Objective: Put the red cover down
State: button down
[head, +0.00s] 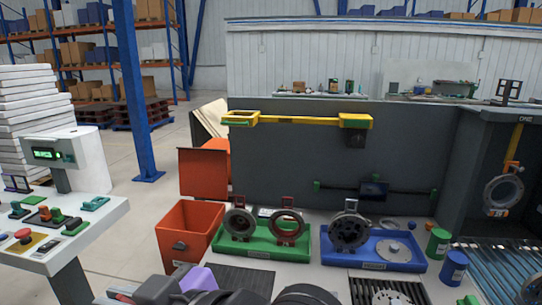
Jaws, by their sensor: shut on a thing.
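A dark red ring-shaped part (274,227) stands upright at the right side of the green tray (258,252). It may be the red cover, but I cannot tell for sure. A grey ring-shaped part (231,224) stands to its left in the same tray. Dark links of my arm fill the bottom edge of the head view, with a purple piece beside them. My gripper's fingertips do not show, and whatever is between them is hidden.
A blue tray (398,267) to the right holds a dark round part (338,232) and a flat grey disc (398,250). An orange-red bin (190,240) with a raised lid stands left. Green and blue cans stand right, near rollers. A control desk is far left.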

jog(key=w+d+f+m+t+h, duration=0.3)
jog(key=w+d+f+m+t, duration=0.3)
jog(key=w, duration=0.4)
jog(key=w+d+f+m+t+h, duration=0.1)
jog(key=w+d+f+m+h, duration=0.1)
jog(key=d+f, duration=0.45)
jog(key=w+d+f+m+t+h, duration=0.1)
jog(key=w+d+f+t+h, duration=0.15)
jog(key=d+f, duration=0.45)
jog(key=s+d+f+m+h, duration=0.2)
jog(key=s+d+f, duration=0.3)
jog(key=d+f, duration=0.5)
jog(key=s+d+f+m+h, duration=0.3)
jog(key=s+d+f, duration=0.3)
jog(key=d+f, duration=0.5)
jog(key=shift+s+d+f+m+t+h, duration=0.25)
jog(key=shift+d+t+h, duration=0.2)
jog(key=shift+d+h, duration=0.25)
